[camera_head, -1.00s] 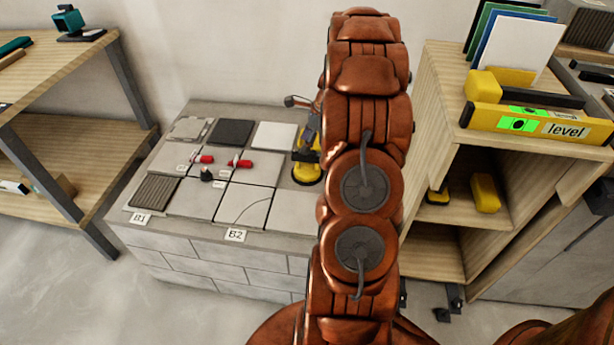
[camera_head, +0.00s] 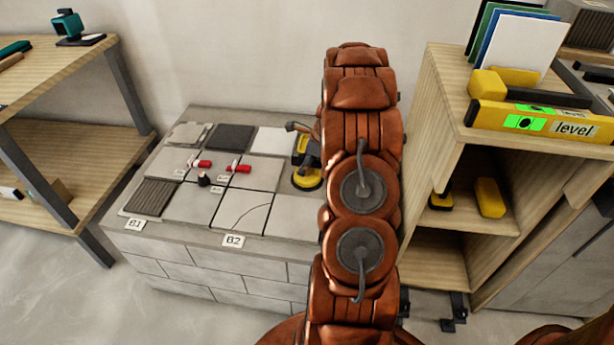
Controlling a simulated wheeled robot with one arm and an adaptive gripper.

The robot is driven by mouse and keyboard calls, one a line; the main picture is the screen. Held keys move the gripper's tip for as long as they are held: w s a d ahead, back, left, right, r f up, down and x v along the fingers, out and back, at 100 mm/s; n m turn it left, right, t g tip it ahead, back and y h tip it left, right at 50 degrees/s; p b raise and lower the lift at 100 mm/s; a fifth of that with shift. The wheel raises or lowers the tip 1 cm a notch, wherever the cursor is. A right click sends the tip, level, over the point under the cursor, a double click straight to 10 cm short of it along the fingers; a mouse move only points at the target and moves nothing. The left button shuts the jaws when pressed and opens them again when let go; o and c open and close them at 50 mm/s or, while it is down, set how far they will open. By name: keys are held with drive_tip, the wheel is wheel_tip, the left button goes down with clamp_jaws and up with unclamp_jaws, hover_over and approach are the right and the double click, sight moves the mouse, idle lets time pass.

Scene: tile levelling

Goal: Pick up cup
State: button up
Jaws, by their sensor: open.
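The cup appears to be a yellow and black suction cup tool (camera_head: 306,180) standing at the right side of the tiled block, just left of my arm. My arm hides part of it. My gripper (camera_head: 304,138) shows only in part, as dark grey finger parts reaching out from behind my arm. It is open and overlaps the upper part of the cup in this view. I cannot tell whether it touches the cup.
The block (camera_head: 200,262) carries several tiles, red clips (camera_head: 238,168) and a small black piece (camera_head: 204,180). A wooden shelf (camera_head: 455,262) stands close on the right with a yellow level (camera_head: 530,120) on top. Another shelf (camera_head: 60,60) stands at left.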

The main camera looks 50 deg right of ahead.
drive_tip(key=shift+f, duration=0.15)
clamp_jaws()
idle(0.4)
